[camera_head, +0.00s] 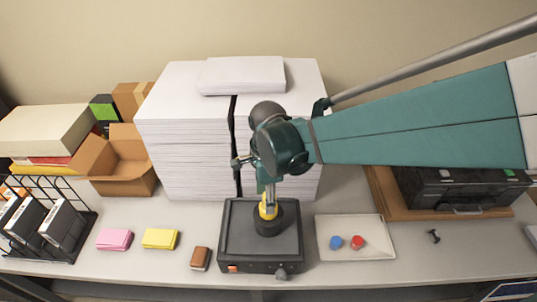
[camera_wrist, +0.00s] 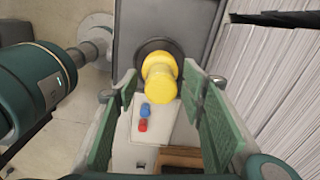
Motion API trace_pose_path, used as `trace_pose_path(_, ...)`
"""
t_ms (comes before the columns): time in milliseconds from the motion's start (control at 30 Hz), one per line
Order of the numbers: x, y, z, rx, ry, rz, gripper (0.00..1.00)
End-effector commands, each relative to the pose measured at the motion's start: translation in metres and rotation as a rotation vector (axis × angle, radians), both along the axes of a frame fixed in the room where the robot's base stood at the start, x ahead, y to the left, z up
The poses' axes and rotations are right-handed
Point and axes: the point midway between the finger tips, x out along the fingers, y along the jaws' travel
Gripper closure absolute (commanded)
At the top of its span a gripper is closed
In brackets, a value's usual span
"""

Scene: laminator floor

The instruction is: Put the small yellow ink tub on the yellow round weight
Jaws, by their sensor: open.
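In the wrist view the yellow ink tub (camera_wrist: 161,89) shows as the nearer rounded part of a yellow stack. The yellow round weight (camera_wrist: 157,62) appears as the wider part beneath it, touching it. Their seam is hard to make out. The stack stands on a black round piece (camera_head: 268,223) on the dark square device. In the head view the yellow stack (camera_head: 267,212) is partly hidden by my gripper (camera_head: 268,195). My gripper is just above it, fingers open, with green pads on either side of the stack and gaps visible in the wrist view (camera_wrist: 160,78).
A pale tray (camera_head: 335,250) with a blue tub (camera_head: 335,242) and a red tub (camera_head: 358,242) lies right of the device (camera_head: 233,245). Tall paper stacks (camera_head: 185,150) stand close behind. Yellow (camera_head: 160,239) and pink pads (camera_head: 114,239) and a brown block (camera_head: 200,258) lie left.

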Motion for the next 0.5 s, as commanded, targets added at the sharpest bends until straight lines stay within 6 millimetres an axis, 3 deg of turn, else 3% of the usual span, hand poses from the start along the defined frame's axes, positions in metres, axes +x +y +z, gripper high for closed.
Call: trace_pose_path(500, 0.000, 0.000, 0.014, 0.000, 0.000, 0.000, 0.59)
